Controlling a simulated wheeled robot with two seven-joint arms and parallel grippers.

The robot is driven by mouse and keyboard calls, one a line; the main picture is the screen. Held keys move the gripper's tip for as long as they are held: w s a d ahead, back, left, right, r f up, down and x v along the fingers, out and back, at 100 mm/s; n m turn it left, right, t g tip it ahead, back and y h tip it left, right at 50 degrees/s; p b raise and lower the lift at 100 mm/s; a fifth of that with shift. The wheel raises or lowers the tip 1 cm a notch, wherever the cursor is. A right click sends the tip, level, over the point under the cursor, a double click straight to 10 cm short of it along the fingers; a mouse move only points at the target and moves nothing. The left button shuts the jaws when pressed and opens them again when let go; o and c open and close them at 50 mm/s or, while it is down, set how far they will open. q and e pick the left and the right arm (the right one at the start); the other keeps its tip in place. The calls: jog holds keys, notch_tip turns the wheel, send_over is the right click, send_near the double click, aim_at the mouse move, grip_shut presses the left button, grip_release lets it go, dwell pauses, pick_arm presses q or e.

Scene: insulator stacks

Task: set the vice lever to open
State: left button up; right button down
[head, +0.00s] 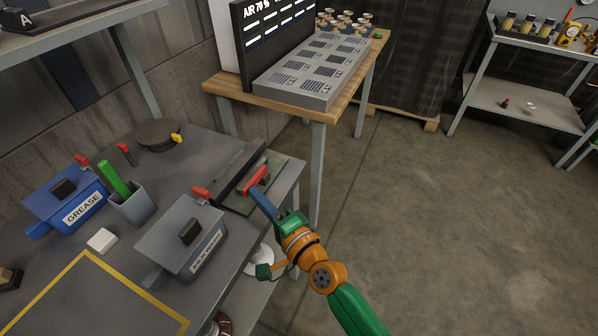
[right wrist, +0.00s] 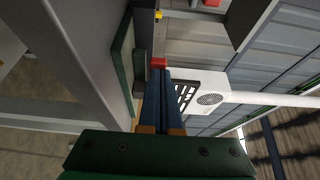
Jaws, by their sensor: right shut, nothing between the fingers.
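A dark grey and green fixture, which looks like the vice (head: 277,168), sits at the right edge of the grey table. A red lever (head: 256,178) lies slanted on it. My right gripper (head: 254,191) has its blue fingers together, with the tips at the lower end of the red lever. In the right wrist view the shut fingers (right wrist: 160,74) point at a red piece (right wrist: 158,63) just past their tips, probably the lever. I cannot tell whether they touch. No lever marking is readable. My left gripper is out of view.
A grey lidded box (head: 183,240) and a blue grease box (head: 66,205) stand on the table (head: 140,185). A cup with a green stick (head: 132,207) stands between them. A red handle (head: 201,192) is left of the vice. Floor to the right is clear.

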jog(key=shift+s+a+r, duration=0.1)
jog(key=shift+a+r, duration=0.15)
jog(key=shift+a, duration=0.05)
dwell(0.5)
